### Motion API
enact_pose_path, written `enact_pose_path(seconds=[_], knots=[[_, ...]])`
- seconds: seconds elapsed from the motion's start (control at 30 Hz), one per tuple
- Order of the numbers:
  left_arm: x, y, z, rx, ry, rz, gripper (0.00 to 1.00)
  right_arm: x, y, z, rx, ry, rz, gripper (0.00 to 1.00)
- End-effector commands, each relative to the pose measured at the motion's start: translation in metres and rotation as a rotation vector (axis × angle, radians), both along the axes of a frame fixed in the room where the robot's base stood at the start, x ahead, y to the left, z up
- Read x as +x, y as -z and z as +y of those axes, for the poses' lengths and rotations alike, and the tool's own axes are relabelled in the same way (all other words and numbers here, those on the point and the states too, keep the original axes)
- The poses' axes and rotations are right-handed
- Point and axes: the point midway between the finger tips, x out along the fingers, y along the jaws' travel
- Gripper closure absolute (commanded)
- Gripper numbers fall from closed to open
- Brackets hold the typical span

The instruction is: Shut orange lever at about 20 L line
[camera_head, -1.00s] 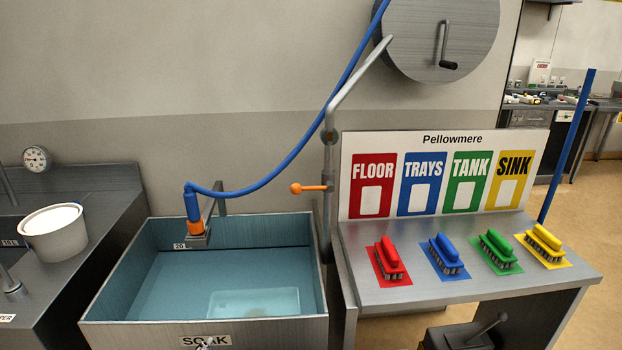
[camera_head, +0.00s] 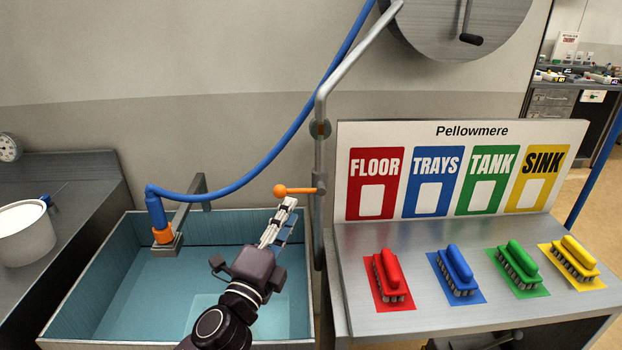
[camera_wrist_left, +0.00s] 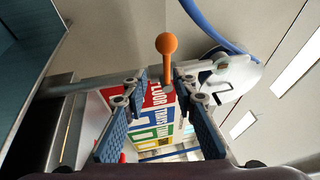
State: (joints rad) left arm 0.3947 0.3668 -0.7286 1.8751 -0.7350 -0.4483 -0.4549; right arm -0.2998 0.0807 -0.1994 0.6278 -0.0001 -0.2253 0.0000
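The orange lever (camera_head: 297,190) sticks out to the left, about level, from the grey pipe beside the tank. Its orange ball end (camera_wrist_left: 166,43) shows in the left wrist view, with its stem between the fingertips in the picture. My left gripper (camera_head: 286,212) is just below the lever, pointing up at it. In the wrist view the left gripper (camera_wrist_left: 158,92) is open, its blue-padded fingers apart. I cannot tell whether it touches the lever. The soak tank (camera_head: 50,318) holds blue-green water. The 20 label is not readable now. My right gripper is not in view.
A blue hose (camera_head: 262,165) runs to an orange-ended nozzle over the tank's back left. The bench (camera_head: 360,240) on the right holds red, blue, green and yellow brushes before a Pellowmere board (camera_head: 335,135). A white bucket (camera_head: 25,240) stands at left.

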Motion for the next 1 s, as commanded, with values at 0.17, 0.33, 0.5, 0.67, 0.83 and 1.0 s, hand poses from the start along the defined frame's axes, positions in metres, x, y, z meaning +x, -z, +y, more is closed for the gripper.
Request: enact_pose_path(seconds=[0.17,0.33,0.5,0.67,0.83,1.0], knots=[[0.011,-0.004,-0.006,0.010,0.004,-0.008,0.74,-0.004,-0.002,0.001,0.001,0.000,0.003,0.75],[0.036,-0.009,-0.016,0.008,0.003,-0.008,0.74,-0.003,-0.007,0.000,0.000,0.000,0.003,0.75],[0.057,-0.012,-0.025,0.007,0.003,-0.006,0.74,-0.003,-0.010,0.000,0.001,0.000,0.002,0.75],[0.068,-0.014,-0.030,0.007,0.004,-0.006,0.74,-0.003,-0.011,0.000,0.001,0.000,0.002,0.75],[0.071,-0.014,-0.031,0.008,0.004,-0.005,0.74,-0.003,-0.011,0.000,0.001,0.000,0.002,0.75],[0.071,-0.014,-0.031,0.007,0.003,-0.005,0.76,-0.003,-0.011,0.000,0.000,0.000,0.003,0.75]])
